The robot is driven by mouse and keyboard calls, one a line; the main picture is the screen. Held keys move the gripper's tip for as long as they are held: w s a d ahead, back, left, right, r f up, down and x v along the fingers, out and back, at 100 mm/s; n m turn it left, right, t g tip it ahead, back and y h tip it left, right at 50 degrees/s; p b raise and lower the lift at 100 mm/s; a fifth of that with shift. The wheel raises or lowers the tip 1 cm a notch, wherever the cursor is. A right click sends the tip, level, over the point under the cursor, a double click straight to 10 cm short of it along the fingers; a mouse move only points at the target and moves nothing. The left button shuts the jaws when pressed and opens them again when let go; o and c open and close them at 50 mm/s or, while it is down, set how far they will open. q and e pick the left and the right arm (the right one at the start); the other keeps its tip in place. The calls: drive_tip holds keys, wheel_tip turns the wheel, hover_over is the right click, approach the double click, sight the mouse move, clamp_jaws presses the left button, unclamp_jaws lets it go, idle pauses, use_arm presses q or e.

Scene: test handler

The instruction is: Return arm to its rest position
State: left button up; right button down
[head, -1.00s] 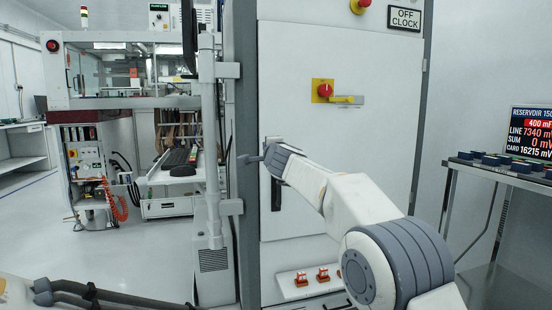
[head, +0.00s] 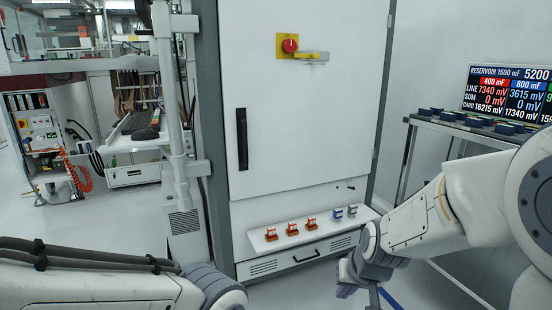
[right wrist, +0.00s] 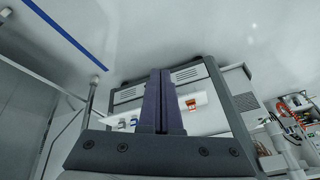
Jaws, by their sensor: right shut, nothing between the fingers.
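My right arm comes in from the right in the head view, bent low beside the cabinet. Its right gripper (head: 346,290) hangs at the lower edge, right of the cabinet's base, partly hidden by the wrist. In the right wrist view the two dark fingers (right wrist: 162,102) are shut together with nothing between them. My left arm lies across the lower left of the head view, and its gripper is out of the picture.
A tall white cabinet (head: 290,110) with a black handle (head: 242,138) and a red rotary switch (head: 290,46) stands ahead, door closed. Its low shelf (head: 262,243) holds orange and blue-grey parts. A bench (head: 450,129) with blue pieces and a display stands right. Floor (head: 110,240) is clear at left.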

drive_tip(key=s+d+f+n+g+h, duration=0.1)
drive_tip(key=s+d+f, duration=0.1)
drive_tip(key=s, duration=0.3)
drive_tip(key=s+d+f+g, duration=0.1)
drive_tip(key=s+d+f, duration=0.1)
drive_tip(key=s, duration=0.3)
drive_tip(key=s+a+r+n+g+p, duration=0.1)
drive_tip(key=s+a+r+n, duration=0.3)
drive_tip(key=s+a, duration=0.25)
drive_tip(key=s+a+r+n+g, duration=0.2)
drive_tip(key=s+a+r+n, duration=0.1)
drive_tip(key=s+a, duration=0.4)
wheel_tip(320, 180, up, 38)
drive_tip(key=p, duration=3.8)
drive_tip(key=shift+w+a+r+y, duration=0.2)
drive_tip(key=shift+w+a+y, duration=0.1)
drive_tip(key=shift+y, duration=0.1)
